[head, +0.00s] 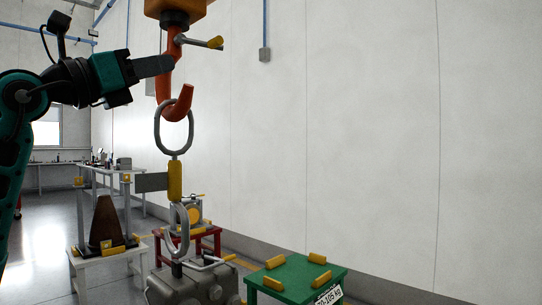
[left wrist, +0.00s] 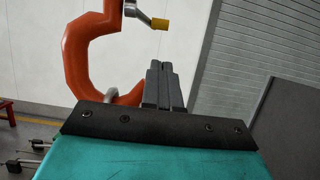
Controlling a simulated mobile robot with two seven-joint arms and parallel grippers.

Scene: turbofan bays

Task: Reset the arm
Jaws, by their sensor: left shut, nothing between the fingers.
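My left gripper (head: 170,64) is at the upper left in the head view, its arm coming in from the left. Its fingers are together with nothing between them, and their tips overlap the shank of the orange crane hook (head: 184,104); I cannot tell if they touch. In the left wrist view, the shut fingers (left wrist: 164,84) point up, beside the orange hook (left wrist: 78,52). A grey ring (head: 160,126) hangs in the hook, with a yellow link (head: 175,181) and a lower ring below it. My right gripper is not in view.
Below the rings stands a grey machine housing (head: 190,288). A green stand (head: 292,276) with yellow blocks is at right, a red stand (head: 217,241) behind, and a white stand (head: 84,269) with a brown cone at left.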

